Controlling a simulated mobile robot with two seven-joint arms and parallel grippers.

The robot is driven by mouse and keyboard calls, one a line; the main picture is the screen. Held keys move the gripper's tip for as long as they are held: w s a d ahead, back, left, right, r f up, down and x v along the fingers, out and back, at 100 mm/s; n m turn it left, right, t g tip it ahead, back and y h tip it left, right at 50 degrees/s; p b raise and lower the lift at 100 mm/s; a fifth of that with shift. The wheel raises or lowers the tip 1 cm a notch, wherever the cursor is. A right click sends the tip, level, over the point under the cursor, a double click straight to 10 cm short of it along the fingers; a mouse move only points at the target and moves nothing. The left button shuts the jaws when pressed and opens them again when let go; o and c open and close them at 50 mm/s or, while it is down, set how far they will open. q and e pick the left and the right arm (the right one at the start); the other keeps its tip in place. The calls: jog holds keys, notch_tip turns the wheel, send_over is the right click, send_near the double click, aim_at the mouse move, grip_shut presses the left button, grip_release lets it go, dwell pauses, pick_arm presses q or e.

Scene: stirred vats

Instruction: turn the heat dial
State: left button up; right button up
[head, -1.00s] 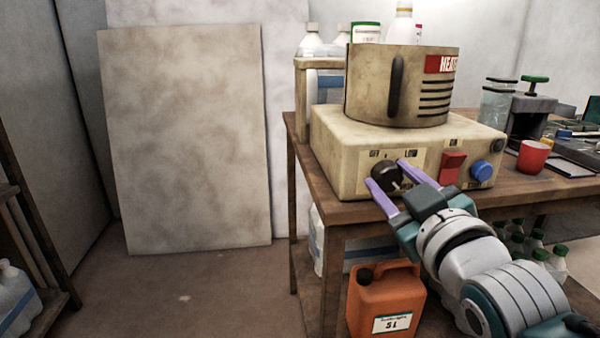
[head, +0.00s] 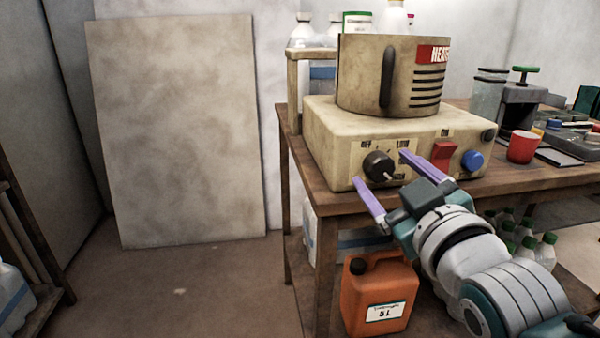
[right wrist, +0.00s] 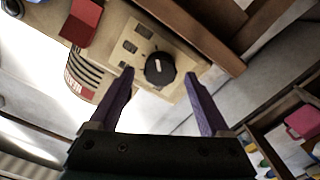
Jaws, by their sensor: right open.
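The heat dial (head: 378,165) is a round black knob on the front of a cream heater box (head: 330,135), with small labels above it. It also shows in the right wrist view (right wrist: 160,69), with a light pointer mark on its face. My right gripper (head: 380,170) is open, its purple fingers spread to either side of the dial in the head view. In the right wrist view the fingertips (right wrist: 160,73) lie left and right of the dial, with gaps between them and it. I see no contact. My left gripper is not in view.
A red switch (head: 443,154) and a blue knob (head: 472,161) sit right of the dial on the same panel. A red cup (head: 522,147) stands on the wooden table (head: 560,180). An orange canister (head: 380,290) is below.

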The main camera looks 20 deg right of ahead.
jog(key=p+v, duration=0.1)
jog(key=v, duration=0.8)
jog(key=s+a+r+m+g+y+p, duration=0.15)
jog(key=s+a+r+g+p, duration=0.25)
jog(key=s+r+g+p, duration=0.65)
jog(key=s+a+r+g+y+p, duration=0.3)
jog(key=s+r+p, duration=0.4)
jog(key=p, duration=0.9)
notch_tip(320, 180, up, 35)
jog(key=p, duration=3.4)
jog(key=shift+w+r, duration=0.25)
jog(key=shift+w, duration=0.15)
